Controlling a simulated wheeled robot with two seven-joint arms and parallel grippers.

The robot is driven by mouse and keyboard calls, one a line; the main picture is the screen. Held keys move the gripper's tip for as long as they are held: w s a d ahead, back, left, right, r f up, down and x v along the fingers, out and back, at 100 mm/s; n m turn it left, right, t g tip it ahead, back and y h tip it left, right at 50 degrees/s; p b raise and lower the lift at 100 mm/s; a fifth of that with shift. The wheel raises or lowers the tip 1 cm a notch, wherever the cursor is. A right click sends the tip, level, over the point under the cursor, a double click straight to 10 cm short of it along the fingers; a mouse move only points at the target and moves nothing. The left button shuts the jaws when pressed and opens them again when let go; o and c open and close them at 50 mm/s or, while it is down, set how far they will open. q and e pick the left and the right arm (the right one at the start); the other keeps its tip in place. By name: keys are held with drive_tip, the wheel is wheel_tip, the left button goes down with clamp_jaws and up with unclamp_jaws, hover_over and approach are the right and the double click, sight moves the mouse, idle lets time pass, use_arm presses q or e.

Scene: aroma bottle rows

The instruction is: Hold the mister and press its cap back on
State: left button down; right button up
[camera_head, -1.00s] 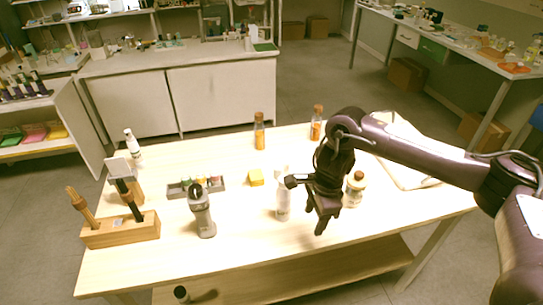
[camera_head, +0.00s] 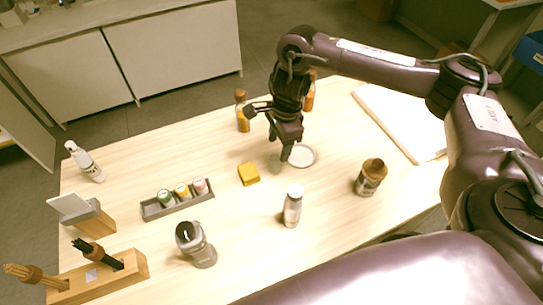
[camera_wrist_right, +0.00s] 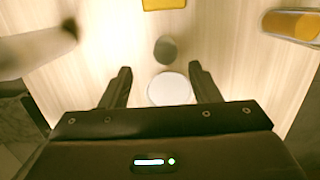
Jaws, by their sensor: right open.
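A small white bottle (camera_head: 292,207) with a pale top, which may be the mister, stands upright on the table nearest the front middle. A similar white bottle (camera_head: 85,161) stands at the far left. I cannot tell whether either top is a seated cap. My right gripper (camera_head: 285,151) is open and empty above the table, beyond the front bottle and close to a round white disc (camera_head: 301,155). My left gripper is out of view.
A yellow block (camera_head: 249,174), a grey tray (camera_head: 150,210) with several small jars, and a grey device (camera_head: 196,245) stand leftward. Amber bottles (camera_head: 242,112) stand behind. A wooden holder (camera_head: 125,269) is front left.

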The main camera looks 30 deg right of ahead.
sight(275, 158)
drive_tip(key=shift+s, duration=0.1)
drive_tip(key=shift+f, duration=0.4)
drive_tip(key=shift+a+f+b, duration=0.2)
drive_tip(key=shift+f+b, duration=0.15)
drive_tip(key=shift+f, duration=0.55)
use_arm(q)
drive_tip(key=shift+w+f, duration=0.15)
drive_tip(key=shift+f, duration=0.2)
use_arm(e)
drive_tip(key=shift+f, duration=0.1)
drive_tip(key=f, duration=0.3)
drive_tip(key=w+f, duration=0.1)
drive_tip(key=f, duration=0.1)
drive_tip(key=shift+a+b, duration=0.25)
drive_tip(key=shift+b, duration=0.1)
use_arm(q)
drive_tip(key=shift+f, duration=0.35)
use_arm(e)
drive_tip(key=shift+c, duration=0.3)
